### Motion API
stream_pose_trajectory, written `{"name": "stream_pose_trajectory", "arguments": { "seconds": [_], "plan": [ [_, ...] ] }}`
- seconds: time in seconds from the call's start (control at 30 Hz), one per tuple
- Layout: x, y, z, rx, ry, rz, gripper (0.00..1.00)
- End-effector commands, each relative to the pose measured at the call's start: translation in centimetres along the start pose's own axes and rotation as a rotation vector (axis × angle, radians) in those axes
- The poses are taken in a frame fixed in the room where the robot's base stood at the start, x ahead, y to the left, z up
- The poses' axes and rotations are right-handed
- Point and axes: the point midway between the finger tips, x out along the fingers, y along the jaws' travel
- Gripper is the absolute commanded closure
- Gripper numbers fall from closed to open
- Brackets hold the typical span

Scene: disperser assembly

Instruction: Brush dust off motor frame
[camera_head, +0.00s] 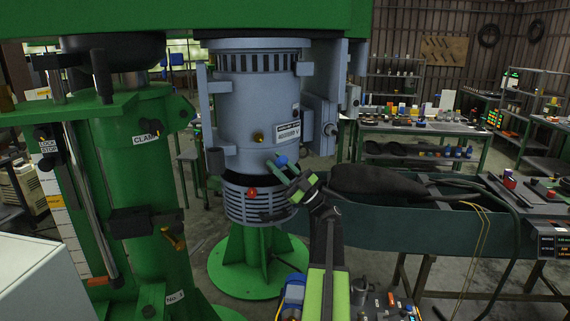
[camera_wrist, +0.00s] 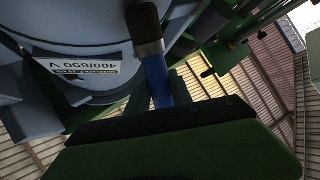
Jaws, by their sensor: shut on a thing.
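The motor frame (camera_head: 258,105) is a blue-grey upright cylinder at the centre of the head view, with slots near its top and a white label. In the wrist view, part of the motor frame (camera_wrist: 95,85) fills the upper left, its label upside down. My gripper (camera_head: 284,168) is at the lower right front of the frame. It is shut on a brush (camera_wrist: 158,75) with a blue handle, metal ferrule and dark bristles. The brush's blue handle (camera_head: 281,160) shows small in the head view. I cannot tell whether the bristles touch the frame. No dust can be made out.
A green machine column (camera_head: 135,170) stands close on the left. A ribbed grey section (camera_head: 245,200) and a green pedestal (camera_head: 258,262) are below the motor. A dark green bench (camera_head: 400,225) with a black bag (camera_head: 375,182) is at right. A grey box (camera_head: 320,122) juts from the motor's right side.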

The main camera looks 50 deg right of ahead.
Motion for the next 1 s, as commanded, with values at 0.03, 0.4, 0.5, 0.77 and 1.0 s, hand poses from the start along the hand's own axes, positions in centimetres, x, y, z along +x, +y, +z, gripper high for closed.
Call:
{"name": "stream_pose_trajectory", "arguments": {
  "seconds": [0.03, 0.4, 0.5, 0.77, 1.0],
  "plan": [
    [0.1, -0.1, 0.1, 0.001, -0.002, 0.0, 1.0],
    [1.3, -2.0, 0.0, 0.003, -0.001, -0.002, 1.0],
    [1.9, -2.8, 0.0, 0.003, -0.001, -0.002, 1.0],
    [2.2, -3.2, 0.0, 0.001, -0.001, 0.0, 1.0],
    [1.9, -3.5, -0.8, 0.001, -0.001, 0.0, 1.0]
  ]
}}
